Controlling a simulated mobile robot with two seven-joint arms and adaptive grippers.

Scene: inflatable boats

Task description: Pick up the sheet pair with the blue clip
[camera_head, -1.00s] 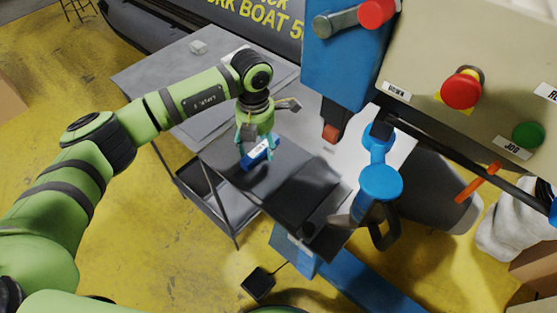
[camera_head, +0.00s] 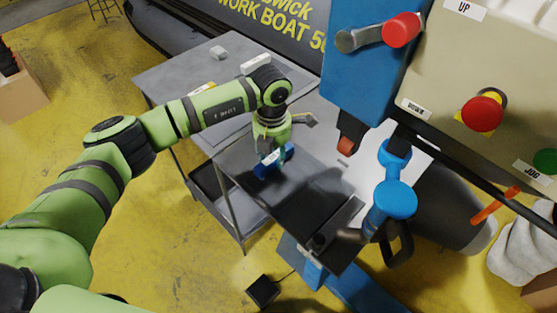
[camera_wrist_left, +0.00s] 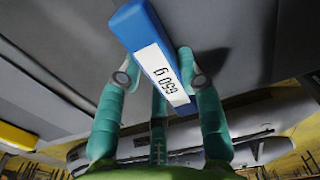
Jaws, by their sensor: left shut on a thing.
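The blue clip (camera_head: 268,165) is at my left gripper (camera_head: 272,157), above the dark grey sheets (camera_head: 290,195). In the left wrist view the blue clip (camera_wrist_left: 133,27) has a white label reading "650 g". The fingers of my left gripper (camera_wrist_left: 158,75) are shut on it from both sides. Grey sheet surface (camera_wrist_left: 225,30) fills the background there. I cannot tell whether the sheets are lifted or where the clip bites them. My right gripper is not in view.
A grey table (camera_head: 180,75) extends behind my left arm, with a small light block (camera_head: 217,52) on it. A blue machine column (camera_head: 365,60) and control panel (camera_head: 480,60) stand on the right. A blue handle (camera_head: 390,197) hangs close to the sheets' right end.

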